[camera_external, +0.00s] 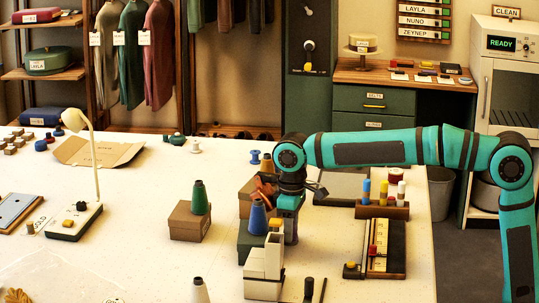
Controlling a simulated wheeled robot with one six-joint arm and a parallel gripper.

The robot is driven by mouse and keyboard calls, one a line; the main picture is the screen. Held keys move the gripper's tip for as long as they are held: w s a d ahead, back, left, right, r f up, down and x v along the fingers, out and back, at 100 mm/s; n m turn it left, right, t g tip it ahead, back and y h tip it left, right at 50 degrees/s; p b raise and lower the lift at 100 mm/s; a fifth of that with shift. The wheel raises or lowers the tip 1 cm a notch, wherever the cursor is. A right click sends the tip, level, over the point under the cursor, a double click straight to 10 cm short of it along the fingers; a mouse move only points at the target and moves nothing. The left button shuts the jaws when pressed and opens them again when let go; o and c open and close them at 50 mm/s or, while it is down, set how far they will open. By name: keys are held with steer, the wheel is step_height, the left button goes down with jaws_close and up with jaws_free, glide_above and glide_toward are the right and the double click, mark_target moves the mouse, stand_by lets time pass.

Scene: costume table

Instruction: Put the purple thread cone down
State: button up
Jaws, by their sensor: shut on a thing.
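My gripper (290,225) points down over the table (130,215), right of the blue cone, and is shut on the purple thread cone. The held cone is hidden or too small to make out, and I cannot tell whether it touches anything below. A blue cone (258,219) stands on a dark green box (250,247). A green cone (200,199) stands on a brown box (189,222). An orange-yellow cone (267,164) shows behind my gripper, near another brown box (246,204). A pale cone (200,291) with a dark tip is at the front edge.
A white stepped block (263,268) stands close in front of my gripper. A wooden rack (382,210) with coloured spools and a dark board with a ruler (384,248) lie to the right. A lamp (80,215) stands at left. The table's left middle is mostly clear.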

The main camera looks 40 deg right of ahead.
steer(key=shift+f, duration=0.1)
steer(key=o, duration=1)
step_height(320, 180, up, 12)
steer(key=shift+r, duration=0.15)
